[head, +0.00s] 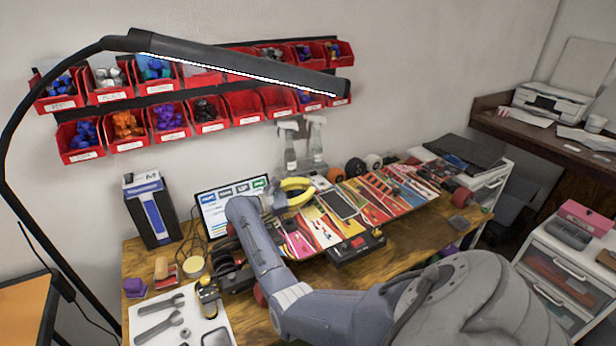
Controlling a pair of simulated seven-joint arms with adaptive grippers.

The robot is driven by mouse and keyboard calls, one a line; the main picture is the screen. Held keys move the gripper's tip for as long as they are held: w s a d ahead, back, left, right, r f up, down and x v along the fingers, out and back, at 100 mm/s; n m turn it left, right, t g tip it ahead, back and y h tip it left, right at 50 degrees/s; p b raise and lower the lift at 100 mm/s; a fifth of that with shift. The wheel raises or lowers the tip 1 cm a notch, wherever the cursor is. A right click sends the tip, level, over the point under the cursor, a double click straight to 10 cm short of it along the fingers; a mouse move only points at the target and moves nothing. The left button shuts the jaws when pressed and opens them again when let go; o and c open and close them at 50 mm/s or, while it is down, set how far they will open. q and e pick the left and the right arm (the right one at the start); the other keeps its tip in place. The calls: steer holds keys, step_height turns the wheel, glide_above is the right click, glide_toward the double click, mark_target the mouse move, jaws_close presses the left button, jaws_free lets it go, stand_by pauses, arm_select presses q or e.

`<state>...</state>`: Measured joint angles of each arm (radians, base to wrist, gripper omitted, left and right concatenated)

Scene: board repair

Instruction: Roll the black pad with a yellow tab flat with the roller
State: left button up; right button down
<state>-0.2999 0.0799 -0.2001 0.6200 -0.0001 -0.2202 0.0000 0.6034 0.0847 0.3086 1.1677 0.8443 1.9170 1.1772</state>
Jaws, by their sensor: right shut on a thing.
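My right arm reaches from the lower right over the bench. Its gripper (274,200) is at the left part of the colourful board, largely hidden by my own wrist. It is shut on what looks like the roller, of which a curved yellow part (297,193) shows beside the wrist. The roller's working end is hidden. A black pad (341,204) with a pale edge lies on the middle of the board (385,203), to the right of the gripper and apart from it. I cannot make out a yellow tab on it. My left gripper is not in view.
A black and red box (356,247) stands at the board's front edge. A tablet (232,204) leans behind. A white tray (180,318) with wrenches lies front left. Spray bottles (290,150) and several wheels stand behind the board. A lamp (240,65) hangs above.

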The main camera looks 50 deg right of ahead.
steer(key=shift+w+r, duration=0.1)
steer(key=shift+r, duration=0.35)
steer(key=c, duration=1.2)
jaws_free()
steer(key=shift+c, duration=0.2)
steer(key=shift+f, duration=0.2)
steer(key=shift+v, duration=1.1)
steer(key=shift+w+a+f, duration=0.1)
steer(key=shift+a+f, duration=0.1)
steer(key=shift+a, duration=0.35)
steer(key=shift+w+a+f, duration=0.1)
steer(key=shift+a+f, duration=0.05)
steer(key=shift+a, duration=0.4)
steer(key=shift+v, duration=7.8)
steer(key=shift+f, duration=0.1)
steer(key=v, duration=1.2)
